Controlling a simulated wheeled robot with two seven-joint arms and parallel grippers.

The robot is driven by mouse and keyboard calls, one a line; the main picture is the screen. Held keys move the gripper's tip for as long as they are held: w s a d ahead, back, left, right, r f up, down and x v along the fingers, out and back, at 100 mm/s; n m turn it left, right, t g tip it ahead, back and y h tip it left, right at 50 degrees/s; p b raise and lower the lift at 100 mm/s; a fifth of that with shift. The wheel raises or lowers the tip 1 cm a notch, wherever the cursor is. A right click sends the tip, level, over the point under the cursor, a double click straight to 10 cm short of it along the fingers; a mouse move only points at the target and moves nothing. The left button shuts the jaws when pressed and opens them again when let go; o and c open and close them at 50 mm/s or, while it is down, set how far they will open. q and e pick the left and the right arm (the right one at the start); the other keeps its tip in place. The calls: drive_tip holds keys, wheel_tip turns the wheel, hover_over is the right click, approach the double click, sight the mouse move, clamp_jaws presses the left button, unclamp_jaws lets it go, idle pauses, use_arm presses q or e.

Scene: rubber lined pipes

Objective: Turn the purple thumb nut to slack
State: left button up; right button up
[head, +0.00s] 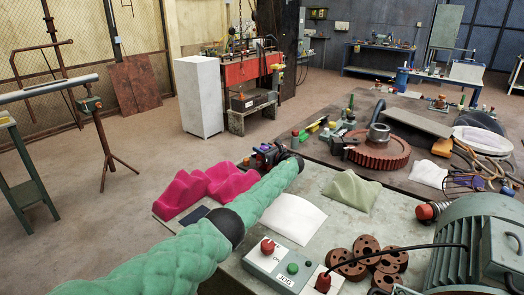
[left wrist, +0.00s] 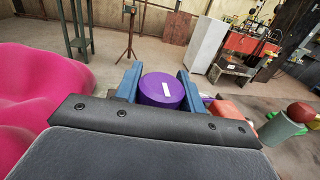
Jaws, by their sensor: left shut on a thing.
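The purple thumb nut (left wrist: 158,91) shows in the left wrist view as a round purple knob with a white mark on its face. My left gripper (left wrist: 160,84) has its blue fingers on both sides of the nut and is shut on it. In the head view my left gripper (head: 268,157) is at the far edge of the near bench, beyond a crumpled magenta cloth (head: 208,186). In that view the nut is hidden by my gripper and wrist. My right gripper is in neither view.
The near bench (head: 331,231) holds a white cloth (head: 293,217), a green cloth (head: 351,190), a control box (head: 281,266), several brown flanges (head: 372,258) and a green motor (head: 478,245). A second bench behind holds a red gear (head: 377,152). Open floor lies left.

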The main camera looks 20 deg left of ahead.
use_arm(q)
drive_tip(key=o, duration=1)
drive_tip(key=shift+c, duration=0.2)
drive_tip(key=shift+s+d, duration=0.2)
drive_tip(key=shift+d, duration=0.4)
drive_tip(key=b+v, duration=0.1)
drive_tip(key=v, duration=0.5)
drive_tip(key=shift+s+d, duration=0.2)
drive_tip(key=shift+d, duration=0.05)
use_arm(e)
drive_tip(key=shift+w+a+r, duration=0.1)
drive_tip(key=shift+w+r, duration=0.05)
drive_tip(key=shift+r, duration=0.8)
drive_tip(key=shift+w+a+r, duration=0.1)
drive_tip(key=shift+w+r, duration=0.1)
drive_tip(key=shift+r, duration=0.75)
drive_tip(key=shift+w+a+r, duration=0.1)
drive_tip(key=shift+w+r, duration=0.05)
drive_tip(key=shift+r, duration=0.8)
